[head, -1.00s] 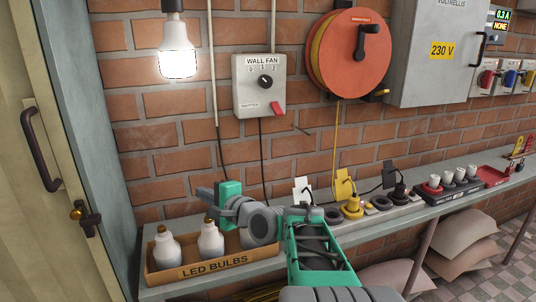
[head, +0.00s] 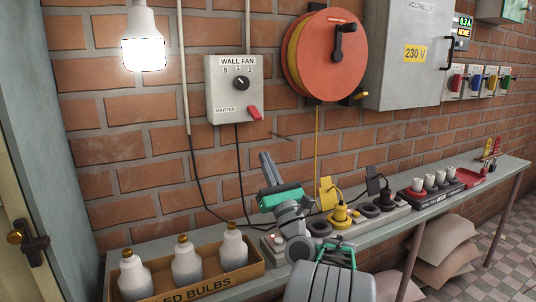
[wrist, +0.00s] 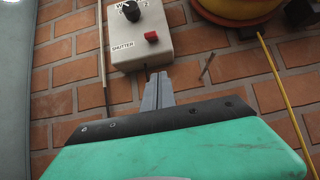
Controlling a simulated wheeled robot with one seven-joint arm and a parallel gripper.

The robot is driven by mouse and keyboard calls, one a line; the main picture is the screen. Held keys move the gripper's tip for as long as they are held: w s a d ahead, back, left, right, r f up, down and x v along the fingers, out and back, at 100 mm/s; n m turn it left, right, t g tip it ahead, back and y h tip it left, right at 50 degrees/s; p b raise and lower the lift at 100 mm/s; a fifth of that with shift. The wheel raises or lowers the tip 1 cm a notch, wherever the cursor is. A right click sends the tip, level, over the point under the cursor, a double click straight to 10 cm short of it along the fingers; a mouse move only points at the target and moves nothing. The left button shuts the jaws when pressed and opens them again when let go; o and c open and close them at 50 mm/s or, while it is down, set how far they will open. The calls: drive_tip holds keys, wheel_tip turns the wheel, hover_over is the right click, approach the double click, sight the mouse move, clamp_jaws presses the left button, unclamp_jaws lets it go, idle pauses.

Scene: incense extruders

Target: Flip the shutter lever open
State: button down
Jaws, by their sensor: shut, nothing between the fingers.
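The grey wall fan control box (head: 220,92) is fixed to the brick wall and also shows at the top of the wrist view (wrist: 181,40). Its red shutter lever (head: 254,113) sticks out at the lower right, beside the SHUTTER label, slanting down to the right. In the wrist view the lever (wrist: 151,37) looks like a short red block. My gripper (head: 265,156) is shut and empty, pointing up below the box. In the wrist view its fingertips (wrist: 159,76) lie just under the box's lower edge in the picture. The lever is clear of the fingers.
A black dial (head: 241,84) sits above the lever. An orange cable reel (head: 326,75) hangs to the right, and a lit bulb (head: 144,50) hangs to the left. Below are the LED bulb box (head: 215,284) and a socket strip with a yellow plug (head: 340,214) on the bench.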

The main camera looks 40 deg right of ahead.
sight(254, 113)
drive_tip(key=w+r+p, duration=0.2)
drive_tip(key=w+r, duration=0.1)
drive_tip(key=r, duration=0.4)
drive_tip(key=shift+w+d+r, duration=0.15)
drive_tip(key=shift+d+r, duration=0.25)
drive_tip(key=shift+d, duration=0.05)
drive_tip(key=shift+d+r+p, duration=0.1)
drive_tip(key=shift+r+p, duration=0.05)
drive_tip(key=shift+p, duration=0.5)
